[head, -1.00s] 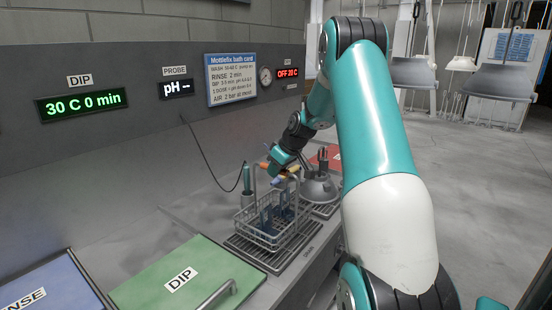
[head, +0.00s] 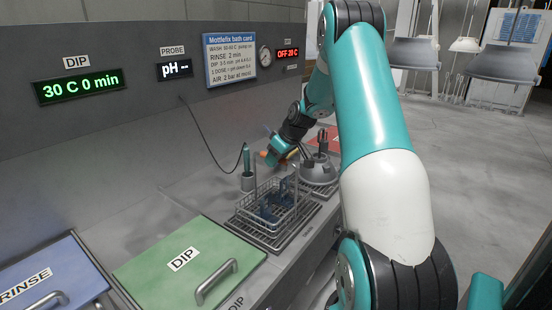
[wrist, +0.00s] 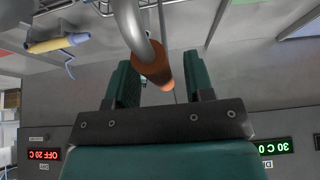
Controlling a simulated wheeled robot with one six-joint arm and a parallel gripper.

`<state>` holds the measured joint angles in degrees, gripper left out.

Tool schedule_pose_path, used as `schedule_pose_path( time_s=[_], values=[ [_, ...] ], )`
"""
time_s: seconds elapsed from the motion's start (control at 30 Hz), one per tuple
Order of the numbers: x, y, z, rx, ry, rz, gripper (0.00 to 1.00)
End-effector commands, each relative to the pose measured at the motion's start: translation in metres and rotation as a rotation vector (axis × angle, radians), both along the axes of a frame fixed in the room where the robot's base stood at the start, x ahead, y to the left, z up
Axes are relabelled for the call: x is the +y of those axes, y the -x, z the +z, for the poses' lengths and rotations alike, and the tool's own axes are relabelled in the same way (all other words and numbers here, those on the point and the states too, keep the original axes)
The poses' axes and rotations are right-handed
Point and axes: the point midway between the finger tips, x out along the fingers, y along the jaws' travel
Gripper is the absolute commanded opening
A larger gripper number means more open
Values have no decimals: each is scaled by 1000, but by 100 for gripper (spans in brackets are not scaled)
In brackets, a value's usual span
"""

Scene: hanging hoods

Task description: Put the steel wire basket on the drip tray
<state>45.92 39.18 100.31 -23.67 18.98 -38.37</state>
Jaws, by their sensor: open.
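The steel wire basket (head: 254,222) stands on the ribbed drip tray (head: 304,220) in the head view, beside the green DIP lid. It holds blue pieces (head: 268,212), and tall wire posts rise at its ends. My gripper (head: 272,156) is above the basket's far side, with its fingers open. In the wrist view, my gripper (wrist: 158,88) has an orange-brown sleeve (wrist: 153,72) on a bent metal tube between or just in front of its spread fingers. I cannot tell whether a finger touches it, or whether it belongs to the basket.
A probe (head: 246,160) stands in a holder behind the basket. A grey domed hood (head: 319,172) sits to its right. The green DIP lid (head: 215,250) and blue RINSE lid (head: 62,270) lie left. The floor at right is open.

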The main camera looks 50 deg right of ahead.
Motion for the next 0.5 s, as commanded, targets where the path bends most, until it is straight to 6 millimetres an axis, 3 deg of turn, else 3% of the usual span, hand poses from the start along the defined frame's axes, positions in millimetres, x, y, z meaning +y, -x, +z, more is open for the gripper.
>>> schedule_pose_path(
  time_s=[0.17,0.5],
  values=[
    [-3,13,22,-4,5,-4,48],
    [-5,48,84,-3,4,-2,48]
  ],
)
